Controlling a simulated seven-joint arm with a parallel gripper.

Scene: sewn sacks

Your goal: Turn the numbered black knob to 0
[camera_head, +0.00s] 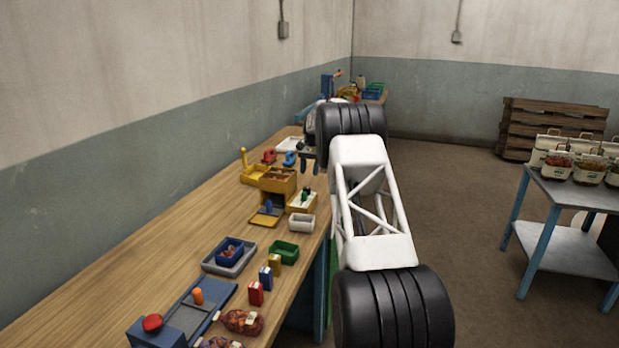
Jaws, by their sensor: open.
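I cannot make out a numbered black knob in the head camera view. It may be too small to tell or hidden behind my arm. My gripper (308,158) is small and dark at the far end of my arm, over the right edge of the long wooden workbench (130,265). It looks open, and I see nothing between its fingers.
A blue device with a red button (152,322) is at the front. The bench's left side is clear. A table with sacks (558,166) stands right.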

